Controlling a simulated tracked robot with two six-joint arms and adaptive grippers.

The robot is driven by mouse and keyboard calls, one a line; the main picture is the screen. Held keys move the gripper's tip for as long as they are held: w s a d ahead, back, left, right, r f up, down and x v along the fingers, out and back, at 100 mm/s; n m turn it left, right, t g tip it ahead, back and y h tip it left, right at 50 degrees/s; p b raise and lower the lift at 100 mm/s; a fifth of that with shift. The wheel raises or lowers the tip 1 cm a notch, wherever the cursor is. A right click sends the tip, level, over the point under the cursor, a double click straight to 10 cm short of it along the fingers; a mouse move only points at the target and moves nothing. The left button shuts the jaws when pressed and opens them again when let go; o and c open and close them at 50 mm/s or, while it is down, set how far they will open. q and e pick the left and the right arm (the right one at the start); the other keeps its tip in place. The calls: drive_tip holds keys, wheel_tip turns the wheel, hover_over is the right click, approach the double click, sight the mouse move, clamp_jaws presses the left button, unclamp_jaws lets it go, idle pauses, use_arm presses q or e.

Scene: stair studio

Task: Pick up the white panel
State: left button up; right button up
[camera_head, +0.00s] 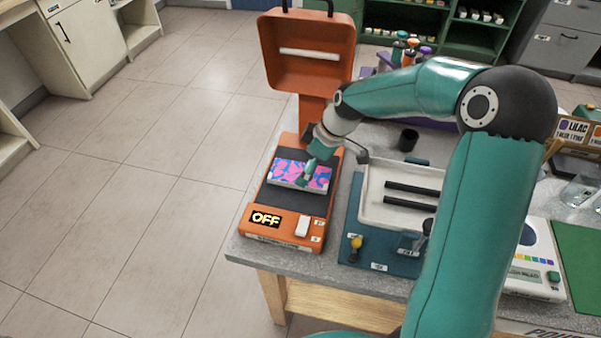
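A panel (287,174) lies on the dark bed of an orange press (257,239). Its top carries a pink, blue and purple pattern, and its front edge looks whitish. No plain white panel shows. My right gripper (308,180) points down at the right part of the panel, with its fingertips over or against it. The fingers are small and partly overlap, so I cannot tell whether they are shut on it. My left gripper is not in view.
The press lid (310,50) stands raised behind the bed, and its display reads OFF. A whitish tray (385,213) with dark bars sits to its right, with a black cup (408,139) behind. Bottles stand at the back. Open floor lies left of the bench.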

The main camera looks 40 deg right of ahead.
drive_tip(key=shift+x, duration=1.5)
drive_tip(key=shift+r, duration=0.1)
drive_tip(key=c, duration=1.3)
drive_tip(key=shift+c, duration=0.2)
